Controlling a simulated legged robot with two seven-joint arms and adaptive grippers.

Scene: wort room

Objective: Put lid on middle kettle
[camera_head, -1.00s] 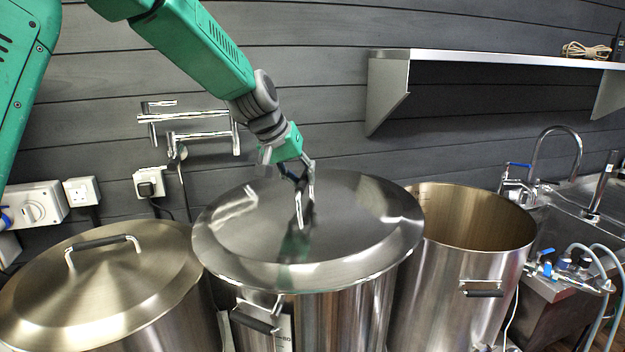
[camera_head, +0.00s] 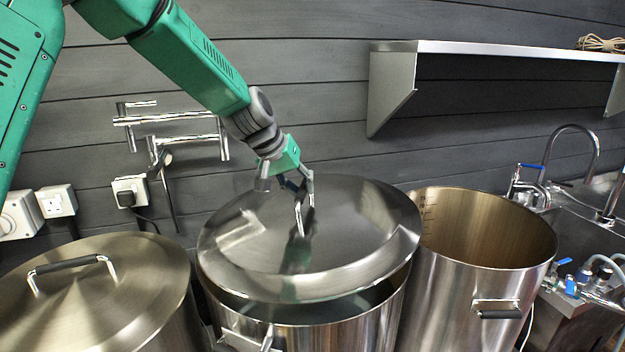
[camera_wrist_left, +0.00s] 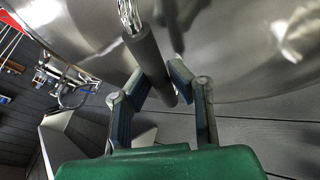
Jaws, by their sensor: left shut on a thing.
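The round steel lid (camera_head: 350,225) is over the middle kettle (camera_head: 345,335) in the head view. It is tilted, with a dark gap between its near edge and the kettle's rim. My left gripper (camera_head: 304,200) is shut on the lid's handle near the lid's middle. In the left wrist view the dark handle grip (camera_wrist_left: 150,62) lies between the fingers of the left gripper (camera_wrist_left: 160,90). The far side of the kettle's rim is hidden under the lid. My right gripper is not in view.
The left kettle has a lid (camera_head: 100,290) on it. The right kettle (camera_head: 465,300) is open and stands close beside the middle one. A steel shelf (camera_head: 480,48) juts from the wall behind. A wall pipe fitting (camera_head: 175,120) and a sink tap (camera_head: 572,130) are behind the kettles.

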